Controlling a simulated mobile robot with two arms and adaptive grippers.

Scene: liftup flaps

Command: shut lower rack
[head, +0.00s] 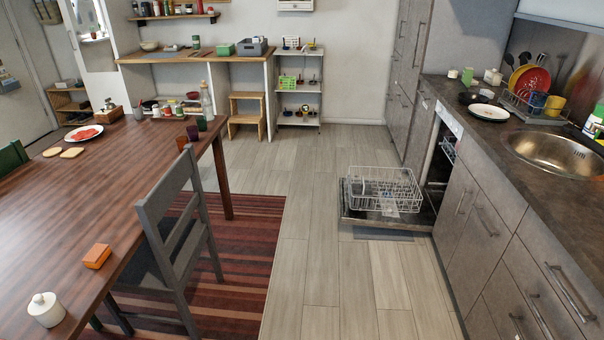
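The white wire lower rack (384,190) is pulled out of the dishwasher and stands over its lowered door (400,222). The door lies flat, low above the floor, reaching left from the counter. The dishwasher opening (440,160) is in the right-hand cabinet row, seen at a steep angle, so its inside is mostly hidden. A dark item seems to lie in the rack's left part, too small to tell what. Neither of my grippers shows in the head view.
A grey chair (178,235) and the wooden table (110,180) stand on the left over a striped rug (245,235). The plank floor (315,240) between chair and door is clear. The counter (480,125) with sink (556,152) runs along the right.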

